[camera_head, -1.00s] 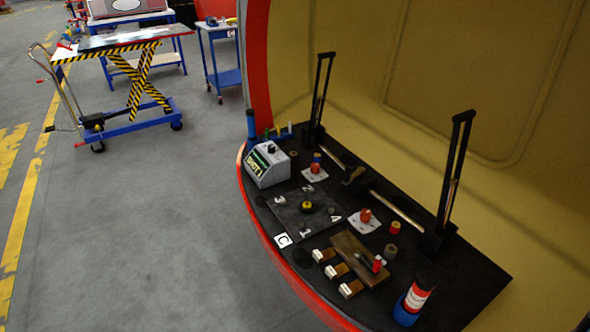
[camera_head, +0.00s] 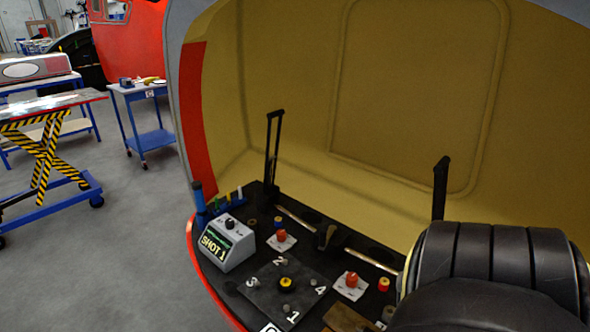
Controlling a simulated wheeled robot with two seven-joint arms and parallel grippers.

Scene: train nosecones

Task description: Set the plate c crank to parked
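A dark square plate (camera_head: 262,298) lies on the black console, with white numbers near its corners and small grey round spots around its middle. A black hub with a yellow top (camera_head: 286,284) stands at its centre; I cannot make out a crank arm or which way it points. A white card with a letter, partly cut off, lies at the plate's front edge (camera_head: 269,327) at the bottom of the picture. Neither of my grippers is in view.
A grey box reading SHOT 1 (camera_head: 226,244) stands left of the plate. Red knobs on white cards (camera_head: 351,282) (camera_head: 281,237) sit behind and right. Two black uprights (camera_head: 273,150) (camera_head: 440,188) rise at the back. A large black ribbed shape hides the console's right end.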

